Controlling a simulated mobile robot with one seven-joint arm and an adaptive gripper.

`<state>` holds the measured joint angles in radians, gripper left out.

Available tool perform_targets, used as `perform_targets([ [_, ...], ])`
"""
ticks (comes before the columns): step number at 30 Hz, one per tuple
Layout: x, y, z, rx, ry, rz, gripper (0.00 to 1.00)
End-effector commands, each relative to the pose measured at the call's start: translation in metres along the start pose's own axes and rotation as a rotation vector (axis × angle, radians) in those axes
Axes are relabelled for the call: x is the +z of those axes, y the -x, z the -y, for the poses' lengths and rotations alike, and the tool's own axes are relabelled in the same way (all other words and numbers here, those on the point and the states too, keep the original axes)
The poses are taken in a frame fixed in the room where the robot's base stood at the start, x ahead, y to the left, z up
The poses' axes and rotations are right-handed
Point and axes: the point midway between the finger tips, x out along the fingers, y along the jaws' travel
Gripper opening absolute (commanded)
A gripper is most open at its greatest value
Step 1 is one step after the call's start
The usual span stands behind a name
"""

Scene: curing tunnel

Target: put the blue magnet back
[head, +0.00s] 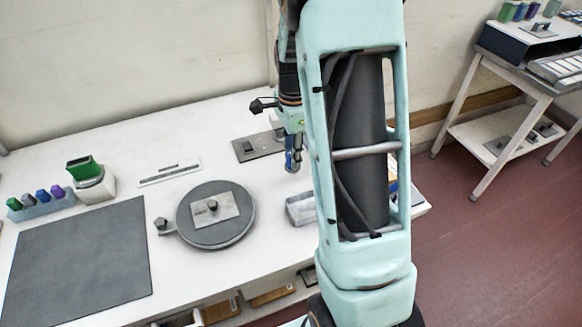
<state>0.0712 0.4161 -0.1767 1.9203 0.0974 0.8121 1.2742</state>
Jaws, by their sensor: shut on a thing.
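My gripper (292,163) is above the white bench, left of my pale green arm link, and points down. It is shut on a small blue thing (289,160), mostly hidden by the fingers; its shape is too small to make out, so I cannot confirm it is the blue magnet. A pale blue rack (42,211) at the far left of the bench holds several small coloured pieces, green, grey-blue, blue (43,196) and purple. A dark metal plate (257,146) lies behind my gripper.
A round grey turntable (236,226) with a pale plate and knob stands mid-bench. A dark mat (80,260) lies front left, beside a white block with a green top (85,168). A grey tray (299,209) is partly behind my arm. A second table (500,52) stands right.

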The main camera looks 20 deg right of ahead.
Motion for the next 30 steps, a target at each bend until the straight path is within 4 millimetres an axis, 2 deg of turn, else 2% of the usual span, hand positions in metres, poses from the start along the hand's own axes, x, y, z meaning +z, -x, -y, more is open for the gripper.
perform_targets([
  [5, 0.001, -0.015, 0.01, 0.001, 0.0, 0.001, 0.0],
  [11, 0.001, -0.04, 0.008, 0.001, 0.0, 0.001, 0.0],
  [24, 0.001, -0.044, 0.008, 0.0, 0.0, 0.0, 0.0],
  [25, 0.001, -0.044, 0.008, 0.0, 0.0, 0.001, 0.25],
  [29, 0.001, -0.043, 0.008, 0.0, 0.0, 0.001, 0.39],
  [30, 0.001, -0.043, 0.008, 0.0, 0.0, 0.001, 0.4],
])
